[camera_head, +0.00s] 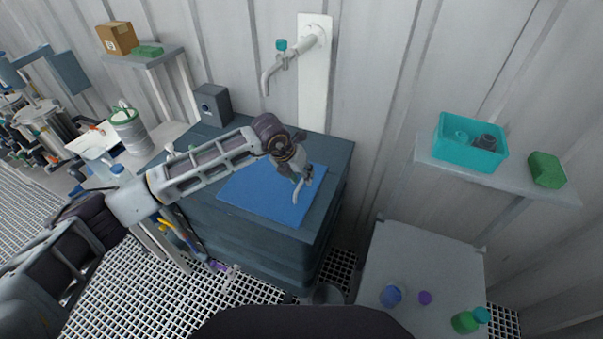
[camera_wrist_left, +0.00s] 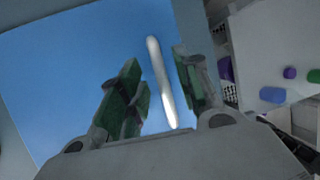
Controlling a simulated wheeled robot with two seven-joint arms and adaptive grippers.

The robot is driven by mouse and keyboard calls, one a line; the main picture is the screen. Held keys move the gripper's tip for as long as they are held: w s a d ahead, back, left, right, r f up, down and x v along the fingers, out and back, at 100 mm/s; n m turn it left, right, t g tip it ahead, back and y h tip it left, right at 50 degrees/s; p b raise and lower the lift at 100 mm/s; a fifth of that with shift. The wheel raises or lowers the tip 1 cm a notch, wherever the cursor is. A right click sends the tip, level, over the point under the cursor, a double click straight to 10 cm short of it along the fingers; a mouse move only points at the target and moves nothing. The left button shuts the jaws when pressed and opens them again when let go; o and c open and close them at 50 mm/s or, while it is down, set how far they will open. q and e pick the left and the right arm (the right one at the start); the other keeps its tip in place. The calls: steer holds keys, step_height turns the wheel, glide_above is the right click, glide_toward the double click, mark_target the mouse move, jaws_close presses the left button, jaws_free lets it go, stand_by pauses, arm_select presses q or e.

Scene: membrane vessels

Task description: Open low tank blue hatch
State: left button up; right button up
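The low tank (camera_head: 325,215) is a dark blue-grey box against the wall. Its bright blue hatch (camera_head: 255,190) lies flat and shut on the top, and it also fills much of the left wrist view (camera_wrist_left: 60,85). A white bar handle (camera_head: 297,192) stands near the hatch's right side. My left gripper (camera_head: 303,177) is over the handle, its arm reaching across the tank from the left. In the left wrist view its green-padded fingers are apart, with the handle (camera_wrist_left: 160,80) showing between them. I cannot tell whether either finger touches it. My right gripper is not in view.
A tap (camera_head: 290,60) hangs from the wall behind the tank. A grey box (camera_head: 212,104) stands at the tank's back left corner. At right, a low table (camera_head: 420,255) holds small coloured items, and a shelf (camera_head: 500,180) carries a teal bin (camera_head: 470,152).

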arm_select(q)
steer(key=shift+f, duration=0.2)
jaws_close()
steer(key=shift+w+r, duration=0.1)
stand_by(0.4)
